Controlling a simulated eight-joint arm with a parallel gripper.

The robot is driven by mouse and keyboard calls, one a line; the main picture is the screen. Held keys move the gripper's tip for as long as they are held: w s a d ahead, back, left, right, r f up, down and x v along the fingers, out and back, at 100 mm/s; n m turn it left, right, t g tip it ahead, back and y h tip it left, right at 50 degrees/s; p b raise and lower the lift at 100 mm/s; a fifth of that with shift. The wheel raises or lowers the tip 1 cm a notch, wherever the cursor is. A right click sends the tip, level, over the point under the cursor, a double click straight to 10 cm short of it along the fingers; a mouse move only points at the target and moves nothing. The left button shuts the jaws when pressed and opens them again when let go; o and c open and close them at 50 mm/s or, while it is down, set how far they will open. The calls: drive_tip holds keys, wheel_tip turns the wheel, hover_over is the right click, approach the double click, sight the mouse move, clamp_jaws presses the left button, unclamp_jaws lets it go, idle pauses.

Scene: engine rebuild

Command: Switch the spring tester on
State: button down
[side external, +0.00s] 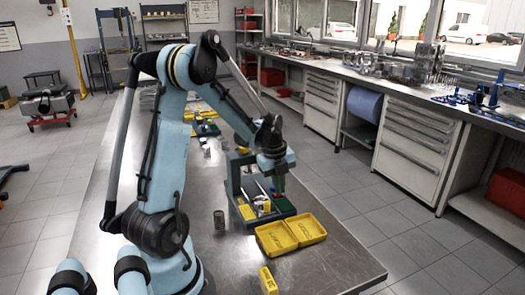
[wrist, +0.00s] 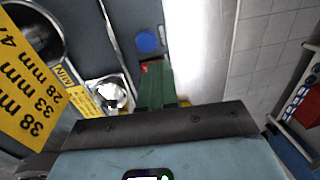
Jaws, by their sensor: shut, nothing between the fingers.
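The spring tester (side external: 235,176) is a grey-blue frame on a flat base, standing on the metal bench in the side view. Its grey panel (wrist: 112,45) fills the left and middle of the wrist view. My gripper (side external: 280,184) is over the right part of the tester, pointing down.
A yellow label with millimetre values (wrist: 25,95) and a shiny metal part (wrist: 112,95) lie left of my fingers. On the bench, a coil spring (side external: 219,220) stands left of the tester, an open yellow case (side external: 290,233) in front, and a yellow box (side external: 268,280) nearer.

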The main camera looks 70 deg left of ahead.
drive_tip(key=shift+w+f+g, duration=0.3)
drive_tip(key=shift+f+g, duration=0.05)
drive_tip(key=shift+g, duration=0.15)
drive_tip(key=shift+w+f, duration=0.15)
drive_tip(key=shift+w, duration=0.2)
drive_tip(key=shift+s, duration=0.2)
drive_tip(key=shift+s+a, duration=0.1)
drive_tip(key=shift+s, duration=0.6)
drive_tip(key=w+r, duration=0.3)
drive_tip(key=r, duration=1.1)
drive_tip(key=s+t, duration=0.1)
drive_tip(key=s, duration=0.4)
drive_tip(key=f, duration=0.4)
drive_tip(key=w+f, duration=0.1)
drive_tip(key=f, duration=0.3)
drive_tip(key=w+f, duration=0.1)
drive_tip(key=f, duration=0.3)
drive_tip(key=shift+w+f, duration=0.25)
drive_tip(key=shift+f, duration=0.15)
